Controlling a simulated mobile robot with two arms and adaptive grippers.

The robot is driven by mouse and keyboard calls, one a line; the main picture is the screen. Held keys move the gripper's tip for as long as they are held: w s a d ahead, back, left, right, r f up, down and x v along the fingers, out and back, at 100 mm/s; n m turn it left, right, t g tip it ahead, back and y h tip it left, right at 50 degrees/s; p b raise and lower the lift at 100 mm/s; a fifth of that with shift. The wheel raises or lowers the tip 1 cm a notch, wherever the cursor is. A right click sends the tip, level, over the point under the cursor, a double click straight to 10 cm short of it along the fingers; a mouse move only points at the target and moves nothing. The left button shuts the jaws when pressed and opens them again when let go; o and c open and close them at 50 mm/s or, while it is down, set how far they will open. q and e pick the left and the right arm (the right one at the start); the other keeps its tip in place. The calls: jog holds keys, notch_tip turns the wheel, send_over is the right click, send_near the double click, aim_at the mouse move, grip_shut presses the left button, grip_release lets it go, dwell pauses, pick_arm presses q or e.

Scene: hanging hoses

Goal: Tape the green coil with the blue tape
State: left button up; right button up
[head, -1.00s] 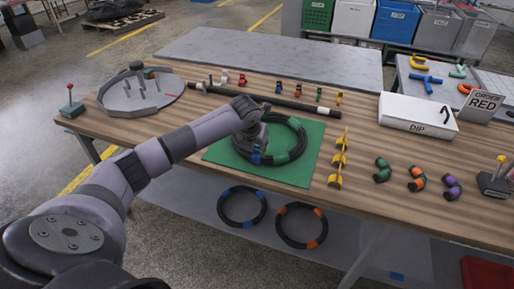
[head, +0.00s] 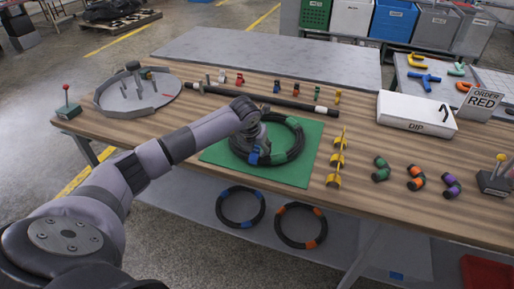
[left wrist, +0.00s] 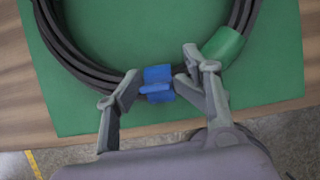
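A black coil (head: 239,145) lies on a green mat (head: 309,150) at the table's front. Its near side carries a blue tape band (left wrist: 157,74), also seen in the head view (head: 253,156). A green band (left wrist: 222,46) sits to the right of the blue one. My left gripper (left wrist: 160,86) is low over this near side, its fingers spread either side of the blue band with visible gaps. A small blue tab stands out on the band. The right finger is close to the green band; contact cannot be told. My right gripper is in no view.
Two banded coils, one blue (head: 240,207) and one orange (head: 300,226), hang below the front edge. A dark rod (head: 268,96) lies behind the mat. Yellow holders (head: 338,160) stand right of it. A round grey tray (head: 125,98) stands left. An order card reads RED (head: 481,103).

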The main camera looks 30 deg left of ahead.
pick_arm(q)
jog(key=shift+s+f+g, duration=0.15)
jog(key=shift+s+f, duration=0.1)
jog(key=shift+f, duration=0.25)
jog(key=shift+s+f+g, duration=0.15)
jog(key=shift+s+f, duration=0.05)
jog(key=shift+f, duration=0.3)
jog(key=shift+s+a+r, duration=0.1)
jog(key=shift+s, duration=0.05)
jog(key=shift+s+r, duration=0.1)
jog(key=shift+r, duration=0.4)
jog(key=v, duration=1.2)
jog(key=shift+w+a, duration=0.1)
jog(key=shift+w, duration=0.15)
